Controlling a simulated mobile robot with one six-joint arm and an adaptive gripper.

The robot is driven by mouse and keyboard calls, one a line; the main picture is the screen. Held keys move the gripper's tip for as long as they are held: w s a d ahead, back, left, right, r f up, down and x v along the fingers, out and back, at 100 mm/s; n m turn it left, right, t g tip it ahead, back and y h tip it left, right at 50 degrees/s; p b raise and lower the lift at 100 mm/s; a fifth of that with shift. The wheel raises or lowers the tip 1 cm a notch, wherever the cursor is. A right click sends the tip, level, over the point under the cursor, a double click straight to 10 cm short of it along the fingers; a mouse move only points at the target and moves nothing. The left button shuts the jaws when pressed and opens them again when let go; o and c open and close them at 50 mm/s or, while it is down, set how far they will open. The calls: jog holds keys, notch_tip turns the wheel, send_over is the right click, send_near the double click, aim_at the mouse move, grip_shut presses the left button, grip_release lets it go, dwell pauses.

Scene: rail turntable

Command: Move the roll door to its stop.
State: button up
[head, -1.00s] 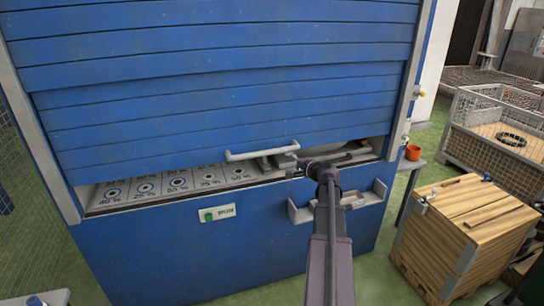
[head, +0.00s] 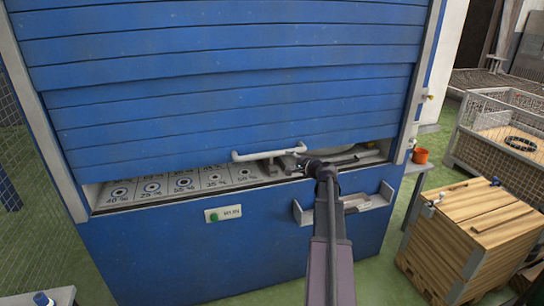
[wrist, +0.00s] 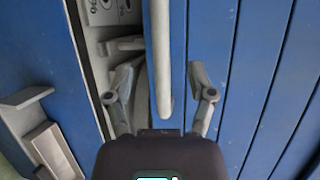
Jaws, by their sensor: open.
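The blue slatted roll door (head: 230,95) hangs most of the way down, with a gap between its lower edge and the sill. A white bar handle (head: 268,151) is fixed near the door's bottom. My gripper (head: 299,156) is at the right end of the handle. In the wrist view, my gripper (wrist: 162,78) is open, with one finger on each side of the handle bar (wrist: 161,45). Both fingers appear apart from the bar. Whether the bar lies at fingertip depth is hard to tell.
Through the gap a plate with percent labels (head: 150,187) shows. A green button on a sign (head: 223,213) and a grey tray (head: 372,203) are on the blue front.

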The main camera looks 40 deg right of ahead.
aim_at(274, 155)
jog(key=w, duration=0.3)
jog(key=w+f+b, duration=0.1)
jog(key=w, duration=0.3)
jog(key=w+f, duration=0.1)
jog(key=w, duration=0.2)
jog(key=shift+w+a+b, duration=0.25)
jog(key=shift+w+b, duration=0.15)
grip_shut()
